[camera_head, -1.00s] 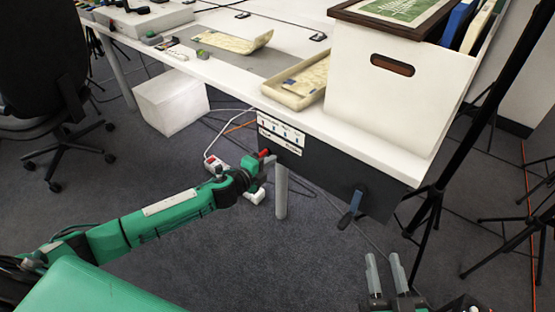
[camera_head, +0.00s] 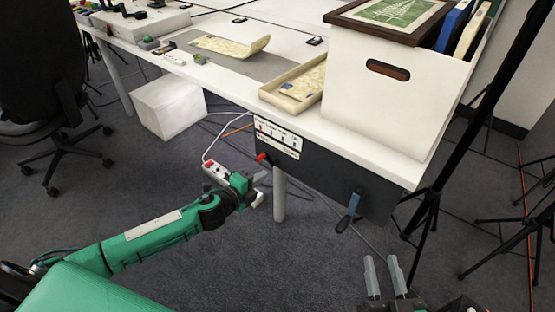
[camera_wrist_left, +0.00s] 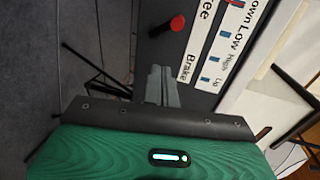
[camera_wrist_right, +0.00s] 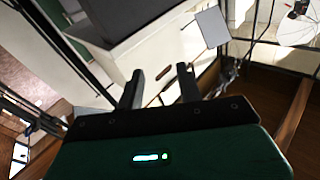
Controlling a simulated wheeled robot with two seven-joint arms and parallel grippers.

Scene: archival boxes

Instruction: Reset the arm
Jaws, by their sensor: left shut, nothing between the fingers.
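My left gripper (camera_head: 260,188) is shut and empty, just left of the table leg and below the red-tipped lever (camera_head: 262,157). In the left wrist view its fingers (camera_wrist_left: 160,84) are pressed together, and the red knob (camera_wrist_left: 177,23) stands apart beyond them, near the "Brake" label. My right gripper (camera_head: 383,276) is low at the front right, its two fingers apart with nothing seen between them. Its fingers also show apart in the right wrist view (camera_wrist_right: 162,86).
The white table (camera_head: 350,146) carries a white archival box (camera_head: 385,110), a cream tray (camera_head: 290,98) and a curved cream piece (camera_head: 232,45). A blue-handled lever (camera_head: 348,214) hangs from the dark front panel. Black tripod stands (camera_head: 425,210) are at the right. A chair (camera_head: 40,80) is left.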

